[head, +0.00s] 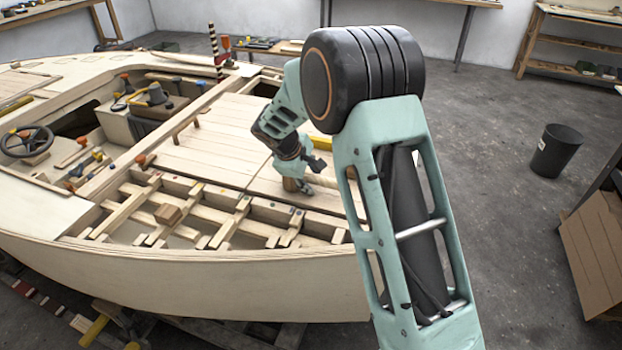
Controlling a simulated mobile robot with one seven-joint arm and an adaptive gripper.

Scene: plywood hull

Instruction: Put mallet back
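My gripper (308,176) is low over the plywood deck (215,148) of the boat hull, near its right side. It points down, with dark fingers close to the deck. A small tan wooden piece (290,185) shows right at the fingers. It may be the mallet, but it is too small and partly covered to be sure. I cannot tell whether the fingers are closed on it or only beside it. A brown wooden block (168,213) sits among the open ribs at the near side of the hull.
A striped post (215,50) stands at the hull's far edge. A black bin (556,150) stands on open floor at right. A wooden shelf (570,45) is behind.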

